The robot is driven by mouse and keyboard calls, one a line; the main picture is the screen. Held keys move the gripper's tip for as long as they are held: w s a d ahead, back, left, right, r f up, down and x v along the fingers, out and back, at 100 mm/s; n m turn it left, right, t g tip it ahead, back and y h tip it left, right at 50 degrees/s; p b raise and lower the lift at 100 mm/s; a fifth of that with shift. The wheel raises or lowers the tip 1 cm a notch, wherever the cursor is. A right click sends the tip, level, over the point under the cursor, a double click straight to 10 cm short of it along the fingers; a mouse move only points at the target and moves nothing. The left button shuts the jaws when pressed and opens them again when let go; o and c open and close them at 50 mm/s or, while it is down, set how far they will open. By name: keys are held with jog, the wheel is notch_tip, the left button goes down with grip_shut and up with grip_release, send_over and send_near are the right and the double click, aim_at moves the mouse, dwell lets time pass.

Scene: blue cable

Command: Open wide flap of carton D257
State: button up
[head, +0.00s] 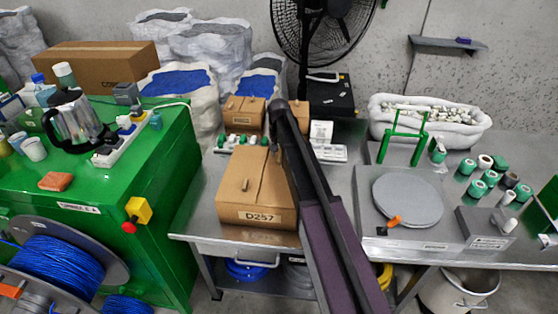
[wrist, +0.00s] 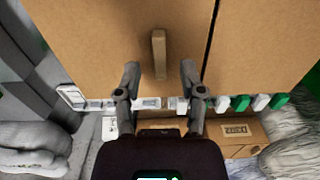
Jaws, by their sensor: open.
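Carton D257 (head: 257,217) is a brown cardboard box on the steel table in the head view. Its top flaps lie flat and closed, meeting at a dark seam. In the wrist view the wide flap (wrist: 100,35) spans the left of the seam, and the narrower flap (wrist: 255,45) lies to its right. A raised tab (wrist: 158,53) stands on the wide flap. My gripper (wrist: 159,72) is open, with its fingers apart on either side of the tab's near end. I cannot tell the height gap.
A fan (head: 325,25) stands at the back. A green cabinet (head: 110,180) is to the left. A steel bench with a round plate (head: 408,197) is to the right.

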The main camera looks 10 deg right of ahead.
jog(key=shift+f+b, duration=0.7)
jog(key=shift+f, duration=0.25)
jog(key=shift+c, duration=0.2)
grip_shut()
